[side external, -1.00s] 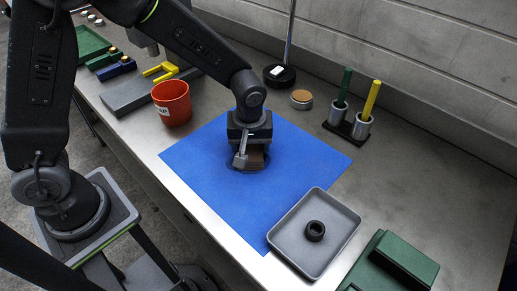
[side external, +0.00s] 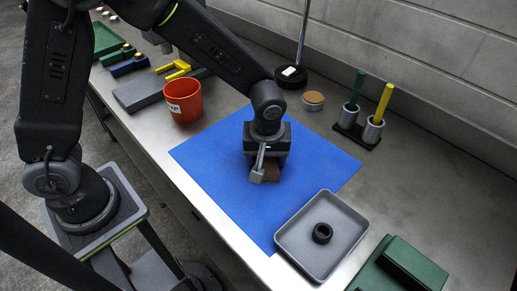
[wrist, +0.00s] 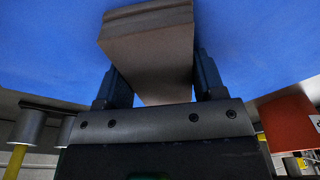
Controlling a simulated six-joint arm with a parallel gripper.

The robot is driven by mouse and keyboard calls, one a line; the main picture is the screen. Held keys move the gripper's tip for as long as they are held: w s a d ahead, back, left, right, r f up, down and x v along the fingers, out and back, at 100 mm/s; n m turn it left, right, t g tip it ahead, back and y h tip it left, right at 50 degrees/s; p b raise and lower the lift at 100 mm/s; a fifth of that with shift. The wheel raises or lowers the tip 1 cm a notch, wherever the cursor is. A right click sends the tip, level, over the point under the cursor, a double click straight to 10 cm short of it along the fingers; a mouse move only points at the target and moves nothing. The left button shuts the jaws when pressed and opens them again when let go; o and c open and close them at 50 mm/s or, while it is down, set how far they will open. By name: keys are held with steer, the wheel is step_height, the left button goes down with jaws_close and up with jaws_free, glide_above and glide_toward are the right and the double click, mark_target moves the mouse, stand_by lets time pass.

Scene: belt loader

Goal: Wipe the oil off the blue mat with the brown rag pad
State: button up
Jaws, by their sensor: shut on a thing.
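The blue mat (side external: 215,165) lies flat on the metal bench; it also fills the upper part of the wrist view (wrist: 50,50). My gripper (side external: 264,170) is over the middle of the mat, pointing down, shut on the brown rag pad (side external: 271,174). In the wrist view the pad (wrist: 150,50) sits between both fingers and against the mat or very near it; I cannot tell if it touches. No dark oil shows on the visible mat now. The patch under the pad and gripper is hidden.
A grey tray (side external: 290,238) with a black ring (side external: 322,233) overlaps the mat's near right corner. A red-orange cup (side external: 184,103) stands beyond the mat's left side. A holder with green and yellow rods (side external: 372,132) stands at right. A green block (side external: 410,262) is at the lower right.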

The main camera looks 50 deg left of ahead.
steer(key=shift+d, duration=0.85)
steer(key=shift+s+d, duration=0.2)
steer(key=shift+d, duration=0.05)
steer(key=shift+s+a, duration=0.2)
steer(key=shift+s, duration=0.4)
steer(key=shift+a, duration=3.45)
steer(key=shift+a+r, duration=0.15)
steer(key=shift+a, duration=0.1)
step_height(320, 180, up, 8)
